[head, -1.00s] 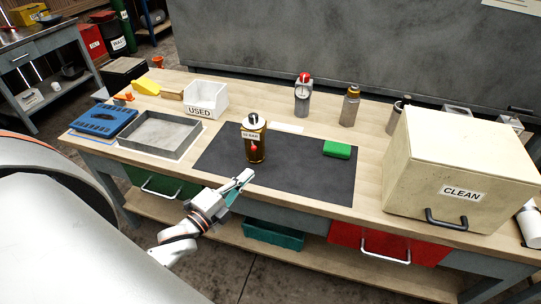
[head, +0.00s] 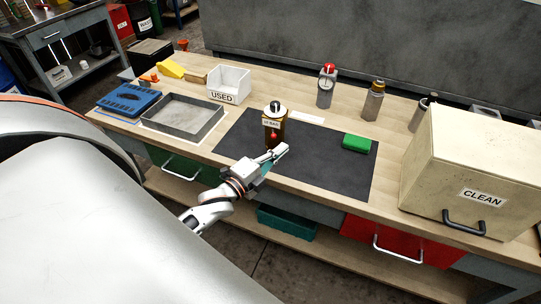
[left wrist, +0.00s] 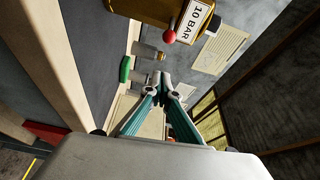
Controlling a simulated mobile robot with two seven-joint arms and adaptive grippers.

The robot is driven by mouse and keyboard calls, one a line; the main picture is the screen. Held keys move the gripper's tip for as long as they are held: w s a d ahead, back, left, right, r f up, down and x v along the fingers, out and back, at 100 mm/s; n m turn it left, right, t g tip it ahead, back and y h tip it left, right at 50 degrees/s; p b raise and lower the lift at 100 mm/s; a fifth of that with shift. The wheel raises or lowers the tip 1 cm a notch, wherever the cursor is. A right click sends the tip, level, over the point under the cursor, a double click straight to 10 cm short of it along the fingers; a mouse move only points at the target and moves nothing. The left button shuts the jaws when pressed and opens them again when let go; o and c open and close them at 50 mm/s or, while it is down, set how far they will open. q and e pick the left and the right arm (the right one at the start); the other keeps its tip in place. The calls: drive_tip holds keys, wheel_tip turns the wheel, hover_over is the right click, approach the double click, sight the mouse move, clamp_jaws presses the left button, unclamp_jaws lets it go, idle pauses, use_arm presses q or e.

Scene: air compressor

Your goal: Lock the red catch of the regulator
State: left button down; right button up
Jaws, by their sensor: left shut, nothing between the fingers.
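The regulator (head: 274,125) is a brass-coloured body with a dark top and a white label, standing upright on the dark mat. Its label reads 10 BAR in the left wrist view, where the regulator body (left wrist: 150,10) is at the top edge, partly cut off. The red catch (head: 273,140) is a small red knob low on its front; it also shows in the left wrist view (left wrist: 169,37). My left gripper (head: 281,150) is shut and empty, in front of and slightly right of the catch. In the left wrist view its fingertips (left wrist: 168,88) appear apart from the catch. My right gripper is not in view.
The dark mat (head: 325,177) has a green block (head: 356,143) at its right. A CLEAN box (head: 440,190) stands far right. A metal tray (head: 205,128) and USED bin (head: 225,98) are left.

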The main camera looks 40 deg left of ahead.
sight(273, 133)
use_arm(q)
drive_tip(key=shift+w+a+f+p, duration=0.1)
drive_tip(key=shift+w+a+p, duration=0.1)
drive_tip(key=shift+w+a, duration=0.6)
drive_tip(key=shift+w+a+f+p, duration=0.15)
drive_tip(key=shift+w+a, duration=0.3)
drive_tip(key=shift+a, duration=0.55)
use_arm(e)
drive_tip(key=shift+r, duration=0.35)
